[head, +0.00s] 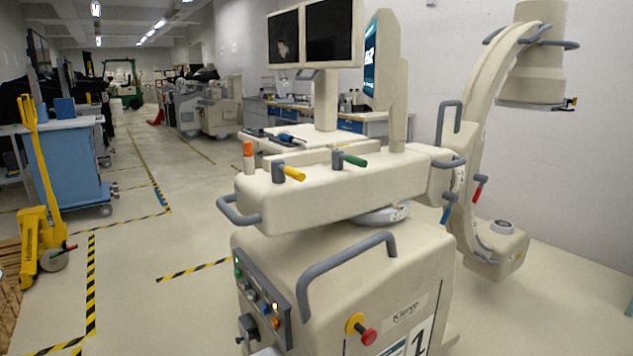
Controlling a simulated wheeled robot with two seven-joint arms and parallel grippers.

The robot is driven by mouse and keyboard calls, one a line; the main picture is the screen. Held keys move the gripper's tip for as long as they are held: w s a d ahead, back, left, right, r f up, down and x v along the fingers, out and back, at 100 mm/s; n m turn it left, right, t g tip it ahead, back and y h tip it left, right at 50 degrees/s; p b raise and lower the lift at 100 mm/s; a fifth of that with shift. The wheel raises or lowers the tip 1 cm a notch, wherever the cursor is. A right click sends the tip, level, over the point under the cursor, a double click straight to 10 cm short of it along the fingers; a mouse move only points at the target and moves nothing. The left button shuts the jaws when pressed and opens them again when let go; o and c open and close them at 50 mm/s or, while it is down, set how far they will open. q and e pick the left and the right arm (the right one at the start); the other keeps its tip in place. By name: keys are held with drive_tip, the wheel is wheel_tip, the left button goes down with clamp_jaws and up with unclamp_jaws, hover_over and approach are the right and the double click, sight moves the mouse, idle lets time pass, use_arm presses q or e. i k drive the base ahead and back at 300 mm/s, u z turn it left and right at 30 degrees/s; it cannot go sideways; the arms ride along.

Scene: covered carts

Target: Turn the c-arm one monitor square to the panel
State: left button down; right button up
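The c-arm machine (345,265) stands close in front of me, a cream cart with a partly visible black "1" on a white label at its lower front. Its monitor (371,58) sits on a post at the upper right. The monitor is turned nearly edge-on to me, with a narrow strip of lit blue-green screen facing left. A control panel (262,297) with buttons and a knob is on the cart's left front edge. The curved c-shaped arm (490,75) rises at the right. Neither of my grippers is in view.
A grey handle (345,270) and a red knob (369,337) project from the cart. A twin-screen monitor cart (326,100) stands behind. A yellow pallet truck (40,215) and blue cart (65,160) are at left. Floor between them and the c-arm is clear.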

sight(386, 73)
drive_tip(key=z, duration=2.1)
drive_tip(key=i, duration=1.75)
drive_tip(key=u, duration=3.8)
